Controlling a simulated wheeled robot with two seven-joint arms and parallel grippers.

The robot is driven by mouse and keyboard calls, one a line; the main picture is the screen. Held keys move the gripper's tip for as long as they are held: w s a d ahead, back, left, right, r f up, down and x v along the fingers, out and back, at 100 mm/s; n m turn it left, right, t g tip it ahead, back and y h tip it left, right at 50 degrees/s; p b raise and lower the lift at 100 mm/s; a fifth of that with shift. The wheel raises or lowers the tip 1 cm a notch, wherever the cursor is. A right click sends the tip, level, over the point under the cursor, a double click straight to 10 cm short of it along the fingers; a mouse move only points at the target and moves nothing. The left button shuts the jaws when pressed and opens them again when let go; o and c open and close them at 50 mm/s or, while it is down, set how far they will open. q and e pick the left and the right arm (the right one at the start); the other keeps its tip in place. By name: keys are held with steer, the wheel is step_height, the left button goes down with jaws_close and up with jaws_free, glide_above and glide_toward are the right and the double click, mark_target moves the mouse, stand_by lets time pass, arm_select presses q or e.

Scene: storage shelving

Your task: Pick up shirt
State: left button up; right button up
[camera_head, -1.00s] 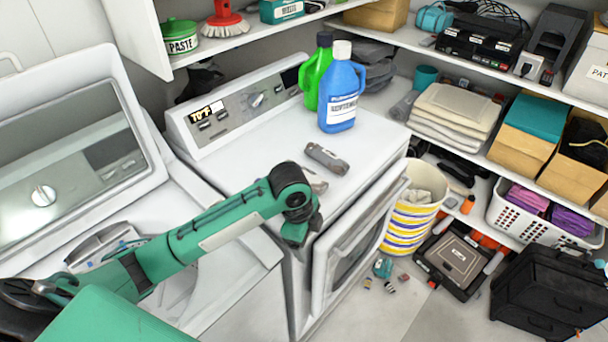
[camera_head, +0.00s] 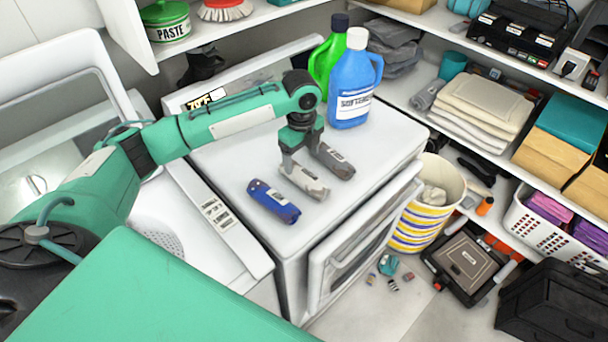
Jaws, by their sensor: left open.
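Three small rolled cloth-like bundles, possibly rolled shirts, lie on the white dryer top (camera_head: 235,150): a blue one (camera_head: 273,202), a light grey one (camera_head: 310,186) and a dark grey one (camera_head: 338,163). I cannot tell which is the task's shirt. My left gripper (camera_head: 302,163) points down, open, over the far ends of the light and dark grey bundles. Its fingers partly hide these ends, and I cannot tell whether they touch. My right gripper is not in view.
Blue (camera_head: 354,90) and green (camera_head: 327,65) bottles stand behind the gripper on the dryer. The dryer's front door (camera_head: 365,245) stands ajar. A striped bin (camera_head: 425,220) holds cloth. Folded cloths (camera_head: 485,100) lie on the right shelf. Small items litter the floor.

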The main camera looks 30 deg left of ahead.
mark_target(303, 173)
arm_select(q)
steer(key=f, duration=0.3)
steer(key=shift+w, duration=0.3)
steer(key=shift+f+p, duration=0.7)
steer(key=shift+p, duration=0.05)
step_height(303, 173, down, 4)
steer(key=shift+f+p, duration=0.1)
steer(key=shift+p, duration=0.75)
steer(key=shift+d, duration=0.1)
steer(key=c, duration=1.1)
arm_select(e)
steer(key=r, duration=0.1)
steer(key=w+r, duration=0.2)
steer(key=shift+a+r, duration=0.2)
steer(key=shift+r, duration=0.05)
